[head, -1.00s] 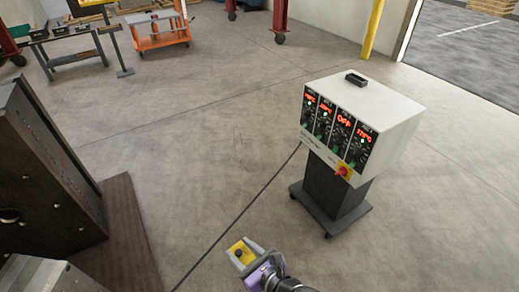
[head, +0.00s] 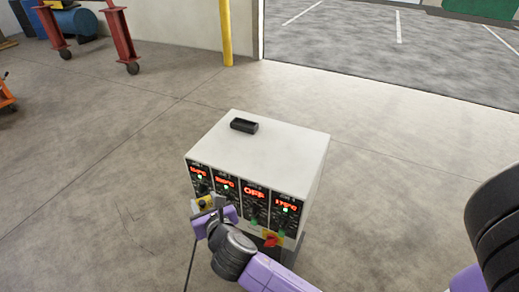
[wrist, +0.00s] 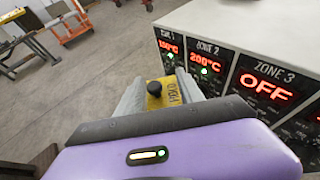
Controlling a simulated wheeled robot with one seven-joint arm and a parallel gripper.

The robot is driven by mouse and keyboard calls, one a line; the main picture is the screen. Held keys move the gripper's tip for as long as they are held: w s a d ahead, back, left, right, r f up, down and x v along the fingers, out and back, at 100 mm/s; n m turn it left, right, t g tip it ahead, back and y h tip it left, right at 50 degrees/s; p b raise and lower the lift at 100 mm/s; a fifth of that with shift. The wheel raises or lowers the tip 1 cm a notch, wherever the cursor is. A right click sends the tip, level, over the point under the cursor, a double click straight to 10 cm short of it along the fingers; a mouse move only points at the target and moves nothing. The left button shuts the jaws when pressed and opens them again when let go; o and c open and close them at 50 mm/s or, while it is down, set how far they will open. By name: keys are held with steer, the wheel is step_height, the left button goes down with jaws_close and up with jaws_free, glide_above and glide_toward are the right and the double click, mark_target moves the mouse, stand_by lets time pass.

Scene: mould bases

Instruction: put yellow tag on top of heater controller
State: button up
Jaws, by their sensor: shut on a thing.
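The heater controller (head: 270,150) is a white box with a black front panel of red displays and knobs. It stands in the middle of the head view, and part of its front shows at the right of the wrist view (wrist: 265,85). My gripper (head: 207,206) is in front of the panel's left side, below the level of the box top. It is shut on the yellow tag (wrist: 160,95), which has a black knob and dark lettering. The tag also shows small in the head view (head: 203,202). The fingers hide its sides.
A black handle-like piece (head: 244,125) sits near the back left of the controller's top; the rest of the top is clear. A red knob on yellow (head: 271,239) sticks out low on the front. Open floor lies left. A yellow post (head: 226,35) stands behind.

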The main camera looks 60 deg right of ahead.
steer(key=d+r+m+g+h+p, duration=0.1)
steer(key=d+r+m+g+h, duration=0.15)
steer(key=d+r, duration=0.55)
step_height(320, 180, up, 15)
steer(key=m+g+h+p, duration=0.3)
steer(key=m+g+h, duration=0.1)
steer(key=m+g, duration=0.4)
glide_above(281, 157)
step_height(281, 157, down, 20)
steer(key=shift+d+f+b, duration=0.1)
steer(key=shift+b, duration=0.2)
steer(key=o, duration=1.3)
steer(key=shift+o, duration=0.2)
steer(key=v, duration=1.2)
steer(key=shift+b, duration=0.3)
